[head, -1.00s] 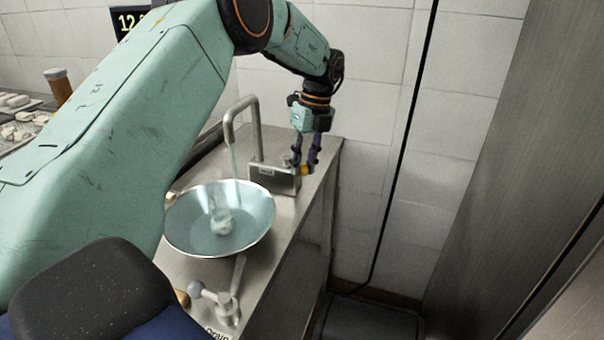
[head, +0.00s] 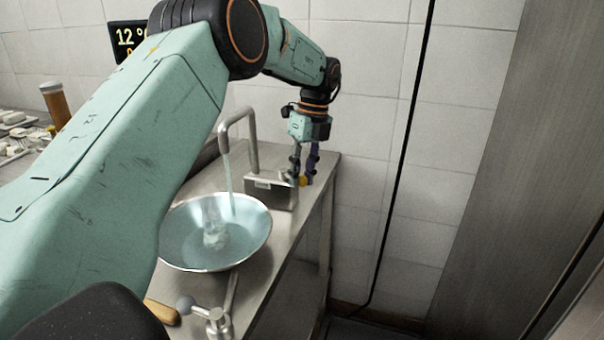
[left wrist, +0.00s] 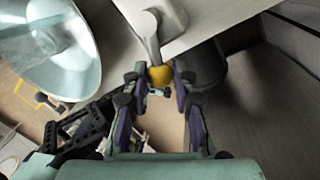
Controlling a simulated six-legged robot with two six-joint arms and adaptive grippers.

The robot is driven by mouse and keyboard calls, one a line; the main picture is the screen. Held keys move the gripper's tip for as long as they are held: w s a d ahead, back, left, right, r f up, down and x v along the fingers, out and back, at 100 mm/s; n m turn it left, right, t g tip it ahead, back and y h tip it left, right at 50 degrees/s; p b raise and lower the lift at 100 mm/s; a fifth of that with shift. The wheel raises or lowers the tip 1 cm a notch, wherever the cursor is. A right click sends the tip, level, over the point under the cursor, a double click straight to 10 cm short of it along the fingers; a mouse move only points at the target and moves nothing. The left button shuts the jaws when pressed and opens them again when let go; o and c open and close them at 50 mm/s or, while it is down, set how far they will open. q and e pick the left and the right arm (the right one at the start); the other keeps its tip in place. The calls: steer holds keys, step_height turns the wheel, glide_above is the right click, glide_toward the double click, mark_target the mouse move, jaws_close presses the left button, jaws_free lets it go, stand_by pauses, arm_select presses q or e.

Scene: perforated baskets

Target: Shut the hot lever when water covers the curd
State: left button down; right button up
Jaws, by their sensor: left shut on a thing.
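My left gripper (head: 304,172) is shut on the yellow knob (left wrist: 160,76) of a metal lever (left wrist: 149,30) beside the tap's box. The knob also shows between the fingers in the head view. No hot marking is readable on this lever. A bent metal spout (head: 223,125) pours a stream of water into a wide metal bowl (head: 176,252). Pale bluish water lies in the bowl. A whitish lump (head: 214,236) shows under the stream, probably curd, blurred by water; I cannot tell whether water fully covers it. The bowl (left wrist: 90,84) also shows in the left wrist view. My right gripper is out of view.
A drain fitting with a grey ball-ended lever (head: 213,314) stands at the bench front, near a wooden handle (head: 162,312). A dark display (head: 127,38) hangs behind my left arm. The metal bench (head: 252,262) ends right of the tap; tiled wall stands behind.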

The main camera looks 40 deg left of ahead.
arm_select(q)
steer(key=c, duration=1.1)
jaws_free()
steer(key=shift+o, duration=0.2)
step_height(320, 180, up, 10)
